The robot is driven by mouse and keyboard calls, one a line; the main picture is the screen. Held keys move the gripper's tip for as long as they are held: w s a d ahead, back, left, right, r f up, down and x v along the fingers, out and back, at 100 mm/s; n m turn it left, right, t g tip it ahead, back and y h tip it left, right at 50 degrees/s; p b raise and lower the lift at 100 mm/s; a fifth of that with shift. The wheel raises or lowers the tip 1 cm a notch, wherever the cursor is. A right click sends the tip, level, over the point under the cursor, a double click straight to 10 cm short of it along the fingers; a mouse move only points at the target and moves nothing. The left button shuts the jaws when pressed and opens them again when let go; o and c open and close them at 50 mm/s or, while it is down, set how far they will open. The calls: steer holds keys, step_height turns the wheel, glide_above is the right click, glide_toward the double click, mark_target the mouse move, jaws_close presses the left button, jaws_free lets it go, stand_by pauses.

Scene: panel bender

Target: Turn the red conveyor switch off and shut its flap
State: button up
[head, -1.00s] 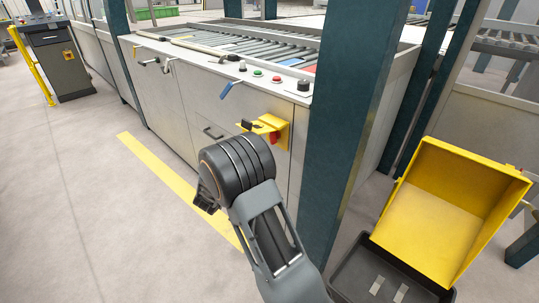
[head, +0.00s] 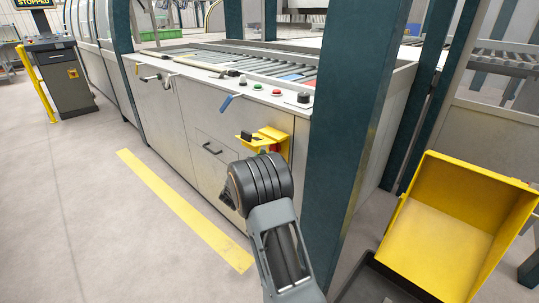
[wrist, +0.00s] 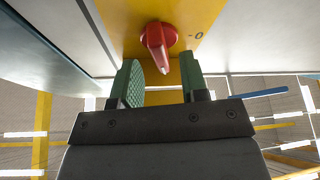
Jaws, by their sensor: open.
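The red conveyor switch (wrist: 158,42) is a red knob on a yellow plate (wrist: 205,22) on the machine's front. Its handle points down in the wrist view, towards my fingers, and a "0" mark is to its right. In the head view, the red switch (head: 274,148) shows only in part below the yellow flap (head: 262,134), which stands out from the panel, open. My gripper (wrist: 160,80) is open, its green-padded fingers apart and empty, just short of the knob and in line with it.
A dark green post (head: 345,130) stands close to the right. Floor at left is clear.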

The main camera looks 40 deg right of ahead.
steer(key=shift+x, duration=1)
jaws_close()
